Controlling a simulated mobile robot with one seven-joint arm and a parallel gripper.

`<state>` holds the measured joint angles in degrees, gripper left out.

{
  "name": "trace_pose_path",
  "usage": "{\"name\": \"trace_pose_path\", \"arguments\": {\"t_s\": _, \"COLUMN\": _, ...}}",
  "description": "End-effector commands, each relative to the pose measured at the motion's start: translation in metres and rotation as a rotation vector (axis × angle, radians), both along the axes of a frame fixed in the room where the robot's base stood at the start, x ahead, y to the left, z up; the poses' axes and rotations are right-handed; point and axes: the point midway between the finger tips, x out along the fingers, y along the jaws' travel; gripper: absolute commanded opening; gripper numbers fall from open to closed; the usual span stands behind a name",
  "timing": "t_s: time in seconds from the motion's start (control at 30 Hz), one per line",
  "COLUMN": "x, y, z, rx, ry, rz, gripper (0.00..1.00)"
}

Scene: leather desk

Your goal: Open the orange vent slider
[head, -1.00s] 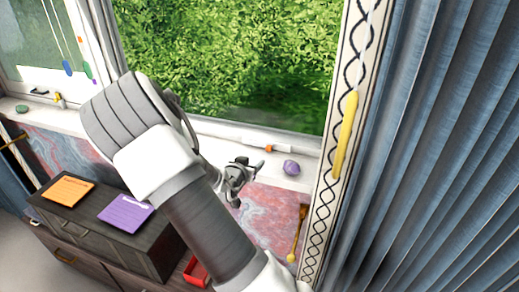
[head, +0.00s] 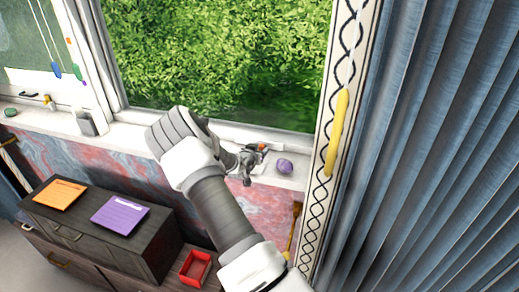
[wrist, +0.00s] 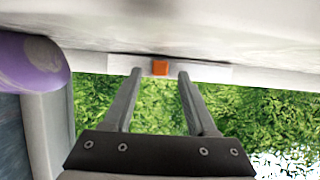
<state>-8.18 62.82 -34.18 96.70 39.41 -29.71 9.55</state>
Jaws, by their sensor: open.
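The orange vent slider (head: 262,147) is a small block on a white strip along the bottom of the window frame. In the wrist view the slider (wrist: 160,68) sits on the white vent strip (wrist: 208,72), in line with the gap between my fingers. My gripper (head: 255,160) is at the window sill, close to the slider in the head view. In the wrist view my gripper (wrist: 157,78) is open and empty, its two fingers apart with tips near the strip. Whether the fingertips touch the strip cannot be told.
A purple stone-like object (head: 285,166) lies on the sill just right of my gripper; it also shows in the wrist view (wrist: 30,62). A yellow rod (head: 338,125) hangs at the window's right side, by blue curtains (head: 430,150). A dark cabinet (head: 150,240) stands below left.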

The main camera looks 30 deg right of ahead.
Motion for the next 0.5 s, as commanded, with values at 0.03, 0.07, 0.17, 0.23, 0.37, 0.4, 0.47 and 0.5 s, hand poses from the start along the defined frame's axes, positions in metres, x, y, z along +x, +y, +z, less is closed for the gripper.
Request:
{"name": "trace_pose_path", "arguments": {"t_s": 0.03, "x": 0.0030, "y": -0.0039, "z": -0.0023, "rx": -0.001, "ry": 0.001, "rz": 0.000, "gripper": 0.57}}
{"name": "trace_pose_path", "arguments": {"t_s": 0.07, "x": 0.0047, "y": -0.0054, "z": -0.0028, "rx": -0.001, "ry": -0.001, "rz": 0.000, "gripper": 0.57}}
{"name": "trace_pose_path", "arguments": {"t_s": 0.17, "x": 0.0079, "y": -0.0096, "z": -0.0051, "rx": 0.000, "ry": 0.000, "rz": -0.001, "gripper": 0.57}}
{"name": "trace_pose_path", "arguments": {"t_s": 0.23, "x": 0.0091, "y": -0.0108, "z": -0.0061, "rx": 0.000, "ry": 0.000, "rz": 0.000, "gripper": 0.57}}
{"name": "trace_pose_path", "arguments": {"t_s": 0.37, "x": 0.0096, "y": -0.0114, "z": -0.0065, "rx": 0.001, "ry": 0.001, "rz": 0.000, "gripper": 0.57}}
{"name": "trace_pose_path", "arguments": {"t_s": 0.4, "x": 0.0097, "y": -0.0113, "z": -0.0065, "rx": 0.000, "ry": 0.000, "rz": 0.000, "gripper": 0.57}}
{"name": "trace_pose_path", "arguments": {"t_s": 0.47, "x": 0.0096, "y": -0.0112, "z": -0.0064, "rx": 0.000, "ry": 0.000, "rz": 0.000, "gripper": 0.57}}
{"name": "trace_pose_path", "arguments": {"t_s": 0.5, "x": 0.0096, "y": -0.0112, "z": -0.0063, "rx": 0.000, "ry": 0.000, "rz": 0.000, "gripper": 0.57}}
